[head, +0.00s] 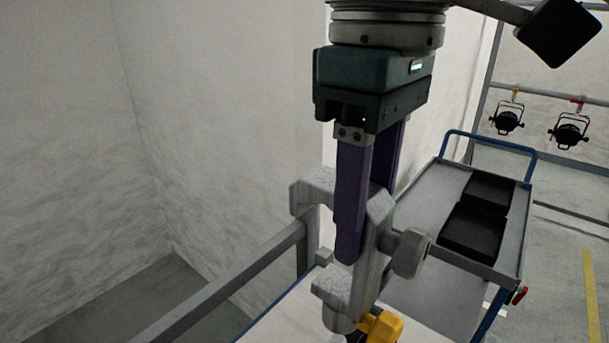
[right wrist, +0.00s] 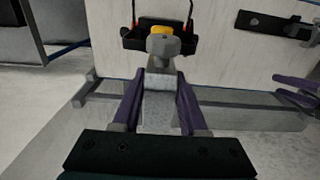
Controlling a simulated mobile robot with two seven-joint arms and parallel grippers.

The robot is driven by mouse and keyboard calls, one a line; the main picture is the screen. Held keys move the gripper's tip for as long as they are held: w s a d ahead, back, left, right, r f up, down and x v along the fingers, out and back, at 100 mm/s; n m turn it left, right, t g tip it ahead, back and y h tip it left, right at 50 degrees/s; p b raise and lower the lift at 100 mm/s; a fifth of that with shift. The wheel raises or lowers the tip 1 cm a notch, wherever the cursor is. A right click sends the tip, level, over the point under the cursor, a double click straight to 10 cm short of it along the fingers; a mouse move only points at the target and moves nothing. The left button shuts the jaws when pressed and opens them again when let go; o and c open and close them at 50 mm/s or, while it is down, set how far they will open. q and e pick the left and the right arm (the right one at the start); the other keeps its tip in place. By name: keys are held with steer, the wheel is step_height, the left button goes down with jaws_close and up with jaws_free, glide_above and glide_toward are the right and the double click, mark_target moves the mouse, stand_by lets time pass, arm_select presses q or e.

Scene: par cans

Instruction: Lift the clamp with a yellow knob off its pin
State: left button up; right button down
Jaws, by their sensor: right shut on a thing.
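The grey hook-shaped clamp (head: 375,270) is in the middle of the head view, with a grey bolt head on its right side. Its yellow knob (head: 383,326) shows at the bottom edge. My right gripper (head: 358,250) points down with purple fingers on both sides of the clamp body, shut on it. The right wrist view shows the clamp (right wrist: 160,88) between the fingers, with the yellow knob (right wrist: 162,30) beyond. A grey post (head: 308,243) stands behind the clamp's hook; I cannot tell whether the clamp sits on a pin. Purple fingers, probably my left gripper (right wrist: 297,88), show at the wrist view's right edge.
A grey rail (head: 225,285) runs behind the clamp on the left. A blue-handled cart (head: 415,215) with two black boxes (head: 475,228) stands to the right. Black lamps (head: 507,118) hang from a bar at the back right. A pale wall (head: 220,120) fills the left.

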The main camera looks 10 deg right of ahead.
steer(key=shift+f+b, duration=0.3)
steer(key=shift+f, duration=0.7)
